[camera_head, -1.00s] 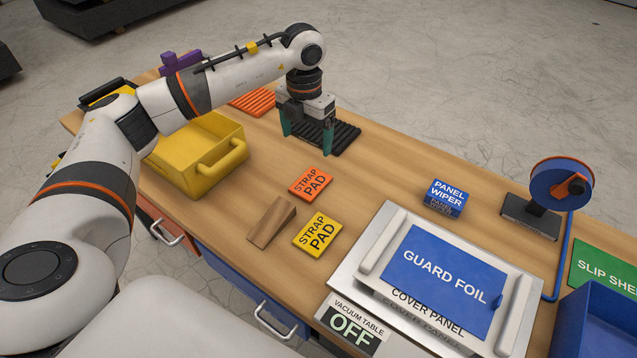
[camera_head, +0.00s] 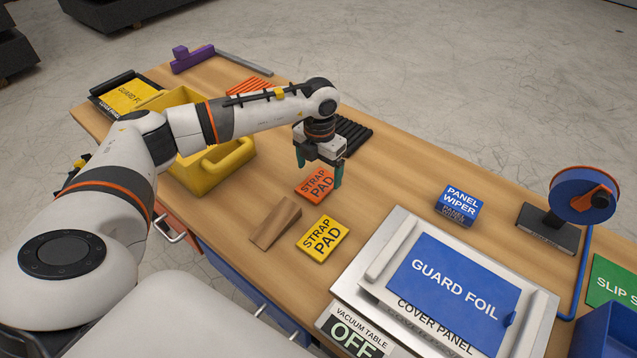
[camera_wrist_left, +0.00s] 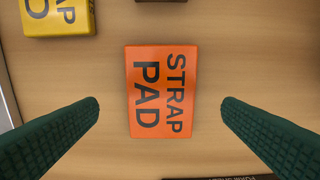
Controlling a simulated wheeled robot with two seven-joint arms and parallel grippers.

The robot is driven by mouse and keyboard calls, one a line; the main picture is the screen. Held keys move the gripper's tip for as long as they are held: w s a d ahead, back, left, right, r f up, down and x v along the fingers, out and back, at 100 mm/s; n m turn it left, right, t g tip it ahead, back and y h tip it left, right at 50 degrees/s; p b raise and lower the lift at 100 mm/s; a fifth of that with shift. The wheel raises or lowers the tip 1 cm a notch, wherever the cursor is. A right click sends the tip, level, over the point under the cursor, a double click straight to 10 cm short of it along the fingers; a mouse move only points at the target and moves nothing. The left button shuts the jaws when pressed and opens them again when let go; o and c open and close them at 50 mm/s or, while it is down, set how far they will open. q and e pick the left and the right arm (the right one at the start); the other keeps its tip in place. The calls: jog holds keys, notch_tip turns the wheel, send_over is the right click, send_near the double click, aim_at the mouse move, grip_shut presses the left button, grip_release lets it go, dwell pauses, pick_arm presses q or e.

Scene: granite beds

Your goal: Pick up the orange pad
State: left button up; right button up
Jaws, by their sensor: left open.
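The orange pad (camera_head: 314,186), printed STRAP PAD, lies flat on the wooden bench. In the left wrist view the orange pad (camera_wrist_left: 162,91) is centred between the fingers and apart from both. My left gripper (camera_head: 319,175) is open and empty just above it, with its green fingers pointing down. In the left wrist view the left gripper (camera_wrist_left: 160,115) shows a finger on each side of the pad. In the head view the fingers and gripper body cover part of the pad's upper edge. My right gripper is not in view.
A yellow bin (camera_head: 226,166) stands left, a black ribbed pad (camera_head: 352,133) behind. A blue panel wiper (camera_head: 457,204) and guard foil (camera_head: 455,288) are right.

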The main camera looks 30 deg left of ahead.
aim_at(318, 184)
pick_arm(q)
notch_tip(318, 184, down, 4)
jog(key=shift+a+r, duration=0.1)
jog(key=shift+r, duration=0.15)
jog(key=shift+s, duration=0.1)
jog(key=shift+c, duration=0.2)
jog(key=c, duration=1)
